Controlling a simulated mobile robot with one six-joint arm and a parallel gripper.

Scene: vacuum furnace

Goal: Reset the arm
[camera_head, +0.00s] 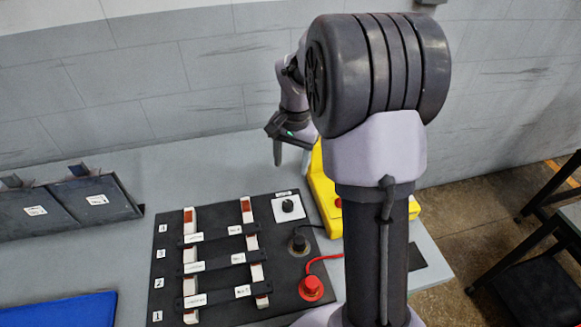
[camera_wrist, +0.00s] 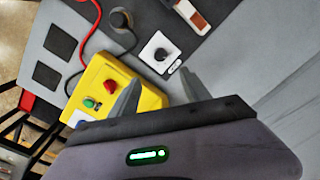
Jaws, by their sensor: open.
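My arm rises at the right of the head view, in front of the table. My gripper (camera_head: 278,155) hangs above the back of the table, near the yellow box, with its fingers pointing down. In the wrist view the two grey fingers of my gripper (camera_wrist: 158,92) stand apart with nothing between them. The gripper is open and empty. It touches nothing that I can see. The arm hides part of the yellow box and the table's right side in the head view.
A black board (camera_head: 217,225) carries labelled bars, a white-plated knob (camera_head: 288,207), a black plug (camera_head: 298,243) and a red plug (camera_head: 311,288). The yellow box (camera_wrist: 110,85) has a red knob and green button. Dark bins (camera_head: 70,207) and a blue tray (camera_head: 60,312) lie left. The grey wall stands behind.

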